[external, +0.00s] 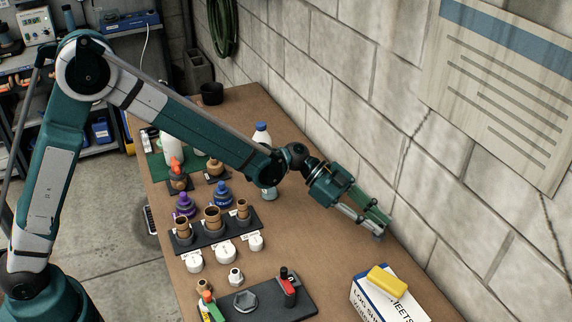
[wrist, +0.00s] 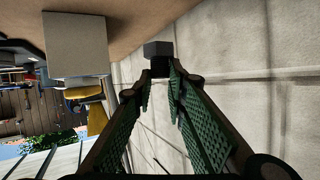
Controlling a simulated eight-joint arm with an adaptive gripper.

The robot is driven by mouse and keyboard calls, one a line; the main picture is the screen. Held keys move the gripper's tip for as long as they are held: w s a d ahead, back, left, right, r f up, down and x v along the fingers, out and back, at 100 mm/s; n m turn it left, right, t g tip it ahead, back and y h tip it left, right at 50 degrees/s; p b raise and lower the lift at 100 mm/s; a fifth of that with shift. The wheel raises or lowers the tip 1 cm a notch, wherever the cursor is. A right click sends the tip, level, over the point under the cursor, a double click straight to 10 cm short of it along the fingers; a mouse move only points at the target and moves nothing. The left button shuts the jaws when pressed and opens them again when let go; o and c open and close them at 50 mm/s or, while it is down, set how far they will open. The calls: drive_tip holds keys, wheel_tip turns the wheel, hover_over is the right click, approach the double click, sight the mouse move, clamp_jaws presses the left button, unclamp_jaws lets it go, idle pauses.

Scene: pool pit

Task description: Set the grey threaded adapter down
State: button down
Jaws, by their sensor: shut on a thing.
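My gripper (external: 379,229) is stretched out to the right, near the block wall and above the right side of the bench. In the wrist view its two green ribbed fingers (wrist: 160,72) close together on a small dark grey piece, which I take to be the grey threaded adapter (wrist: 158,49). Its blocky grey end sticks out past the fingertips, with a darker part between them. In the external view the adapter is too small and covered to make out clearly. I cannot tell whether it touches the bench.
The wooden bench (external: 330,263) has bare room below and left of my gripper. A box (external: 372,300) with a yellow block (external: 387,281) on it stands at the front right. A black rack with brown fittings (external: 212,218), white caps (external: 224,252) and a dark tray (external: 262,303) are further left.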

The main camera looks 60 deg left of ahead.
drive_tip(key=shift+f+b, duration=0.4)
drive_tip(key=shift+f, duration=1.75)
drive_tip(key=shift+f, duration=0.1)
drive_tip(key=shift+f+b, duration=0.5)
drive_tip(key=shift+f, duration=1.3)
drive_tip(key=c, duration=2.3)
unclamp_jaws()
drive_tip(key=shift+o, duration=0.2)
drive_tip(key=p+v, duration=0.2)
drive_tip(key=v, duration=1)
drive_tip(key=shift+r, duration=0.1)
